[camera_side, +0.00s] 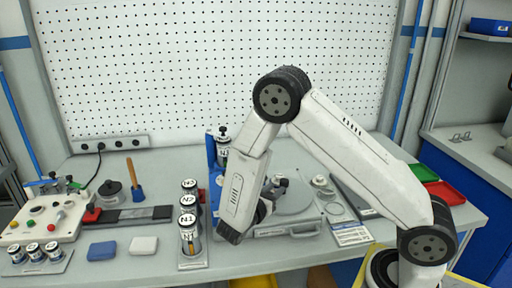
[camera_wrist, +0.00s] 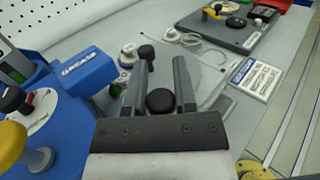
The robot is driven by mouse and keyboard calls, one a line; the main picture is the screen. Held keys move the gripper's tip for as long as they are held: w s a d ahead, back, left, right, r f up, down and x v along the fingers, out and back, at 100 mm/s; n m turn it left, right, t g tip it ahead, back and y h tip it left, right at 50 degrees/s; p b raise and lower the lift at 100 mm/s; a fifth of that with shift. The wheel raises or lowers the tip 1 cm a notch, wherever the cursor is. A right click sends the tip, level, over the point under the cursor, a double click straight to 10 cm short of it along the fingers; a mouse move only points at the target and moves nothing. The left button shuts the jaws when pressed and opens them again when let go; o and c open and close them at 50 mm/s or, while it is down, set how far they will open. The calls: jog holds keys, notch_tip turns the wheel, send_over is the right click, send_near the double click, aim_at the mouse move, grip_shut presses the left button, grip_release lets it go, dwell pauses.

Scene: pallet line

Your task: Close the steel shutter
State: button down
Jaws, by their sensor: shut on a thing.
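My gripper (camera_wrist: 161,64) has its two dark fingers on either side of a round black knob (camera_wrist: 160,100) in the wrist view, and is shut on it. In the side view my gripper (camera_side: 270,193) is low over the grey machine (camera_side: 306,221) at the middle of the bench, partly hidden by my own arm. I cannot make out the steel shutter's plate; the fingers and the arm cover the area around the knob. A second black knob (camera_wrist: 147,52) stands just beyond the left finger.
A blue unit (camera_wrist: 75,78) stands close on the left in the wrist view. Several N-labelled cans (camera_side: 189,220) stand left of my gripper. A white printed card (camera_side: 351,234) lies to the right. A switch panel (camera_side: 45,217) is at the far left.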

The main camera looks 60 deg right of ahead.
jog(key=shift+w+d, duration=1.1)
jog(key=shift+c, duration=2.1)
grip_release()
jog(key=shift+a, duration=0.15)
jog(key=a, duration=0.7)
jog(key=shift+a, duration=0.3)
